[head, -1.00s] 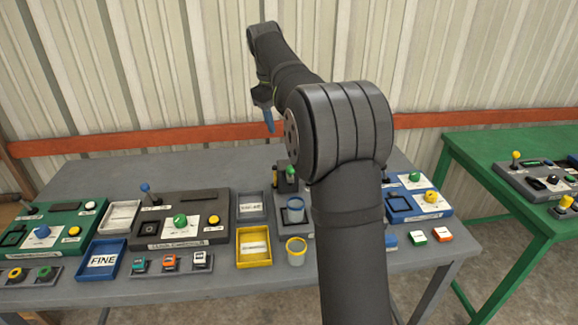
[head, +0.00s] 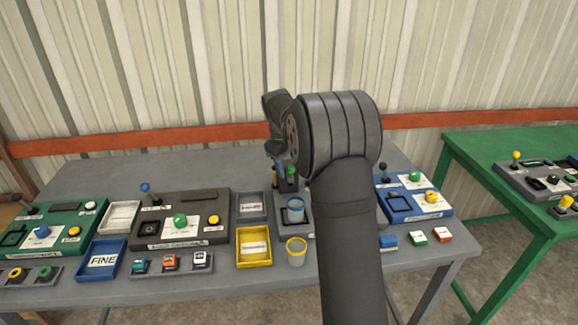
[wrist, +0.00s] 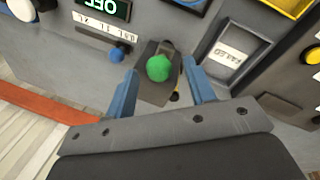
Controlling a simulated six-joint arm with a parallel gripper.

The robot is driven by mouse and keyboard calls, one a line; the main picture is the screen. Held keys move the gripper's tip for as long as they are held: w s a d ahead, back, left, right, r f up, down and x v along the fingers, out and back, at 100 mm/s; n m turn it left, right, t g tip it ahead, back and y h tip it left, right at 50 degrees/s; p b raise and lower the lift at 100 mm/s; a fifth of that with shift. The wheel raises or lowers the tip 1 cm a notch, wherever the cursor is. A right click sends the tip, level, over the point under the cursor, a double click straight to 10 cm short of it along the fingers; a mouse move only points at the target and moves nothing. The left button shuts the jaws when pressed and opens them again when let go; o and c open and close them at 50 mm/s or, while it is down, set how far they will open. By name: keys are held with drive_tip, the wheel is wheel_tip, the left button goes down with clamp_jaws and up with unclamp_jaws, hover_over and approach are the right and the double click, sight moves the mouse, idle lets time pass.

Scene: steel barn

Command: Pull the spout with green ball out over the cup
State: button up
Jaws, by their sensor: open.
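The green ball (wrist: 159,68) of the spout shows in the wrist view, on a dark mount on the grey machine. It also shows in the head view (head: 292,171), behind the cup. My gripper (wrist: 162,88) is open, with one blue finger on each side of the green ball. I cannot tell whether the fingers touch it. In the head view my gripper (head: 280,165) is partly hidden by my arm. A blue-rimmed cup (head: 295,209) stands on the grey machine (head: 283,225), in front of the ball.
In the wrist view a blue knob (wrist: 117,55) and a display (wrist: 104,8) are left of the ball. A grey tray marked FAILED (wrist: 231,54) is on the right. A yellow-rimmed cup (head: 296,252) stands in front of the machine, beside a yellow tray (head: 253,262).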

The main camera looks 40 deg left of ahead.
sight(292, 179)
drive_tip(key=shift+w+f, duration=0.1)
drive_tip(key=shift+f, duration=0.2)
clamp_jaws()
drive_tip(key=shift+s+d, duration=2.45)
unclamp_jaws()
drive_tip(key=shift+r, duration=0.1)
drive_tip(key=s+r, duration=0.3)
drive_tip(key=r, duration=1.4)
drive_tip(key=shift+s+a, duration=0.2)
drive_tip(key=shift+a, duration=0.1)
